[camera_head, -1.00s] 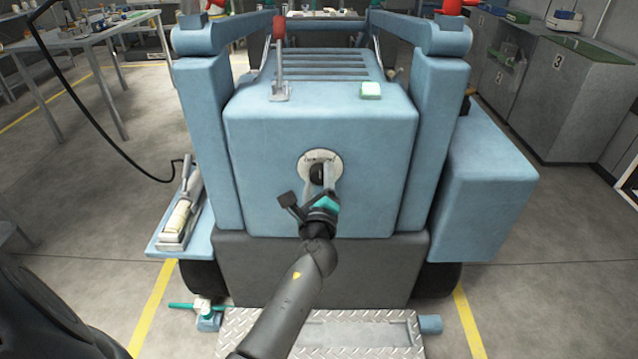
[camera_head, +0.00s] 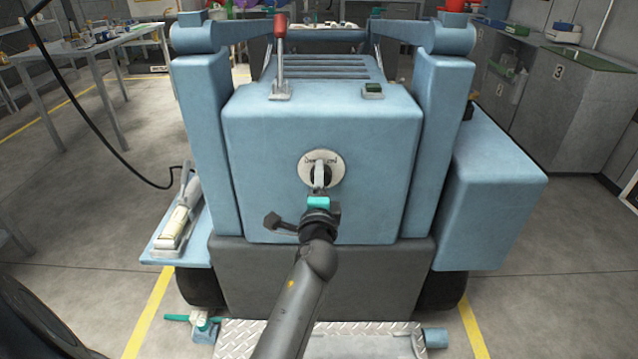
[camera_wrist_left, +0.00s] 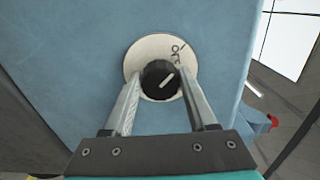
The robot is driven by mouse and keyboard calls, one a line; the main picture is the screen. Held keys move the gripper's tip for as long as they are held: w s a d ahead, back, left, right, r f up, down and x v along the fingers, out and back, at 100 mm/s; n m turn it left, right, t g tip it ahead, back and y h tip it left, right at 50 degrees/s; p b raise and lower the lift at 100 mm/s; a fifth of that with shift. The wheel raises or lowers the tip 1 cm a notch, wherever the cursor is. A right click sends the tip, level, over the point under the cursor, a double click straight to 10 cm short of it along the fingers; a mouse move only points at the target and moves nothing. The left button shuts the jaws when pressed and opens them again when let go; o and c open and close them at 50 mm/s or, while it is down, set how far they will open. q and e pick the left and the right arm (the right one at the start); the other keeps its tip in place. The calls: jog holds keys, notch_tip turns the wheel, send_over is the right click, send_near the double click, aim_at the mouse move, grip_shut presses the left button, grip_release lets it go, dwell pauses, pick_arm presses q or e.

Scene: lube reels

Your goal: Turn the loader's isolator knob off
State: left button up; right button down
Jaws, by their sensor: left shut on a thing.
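The blue loader (camera_head: 270,135) stands straight ahead with its rear panel facing me. A round pale plate (camera_head: 308,160) with lettering is set in the panel and carries the black isolator knob (camera_head: 327,174). My left gripper (camera_head: 320,183) is shut on the knob, one finger on each side. In the left wrist view, the knob (camera_wrist_left: 156,84) sits between the fingertips (camera_wrist_left: 162,82). Its white pointer line slants to the upper right, towards small lettering on the plate (camera_wrist_left: 145,48). The fingers partly hide the knob in the head view. My right gripper is out of view.
On top of the loader, a red-handled lever (camera_head: 279,50) stands upright, left of a dark green square button (camera_head: 373,90). A blue side box (camera_head: 495,190) juts out at right. A treadplate step (camera_head: 350,345) lies below.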

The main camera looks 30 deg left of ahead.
pick_arm(q)
jog(key=shift+n, duration=0.3)
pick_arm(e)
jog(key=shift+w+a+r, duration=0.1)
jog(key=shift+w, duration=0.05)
pick_arm(q)
jog(key=o, duration=1.4)
jog(key=shift+c, duration=0.2)
jog(key=shift+s, duration=0.1)
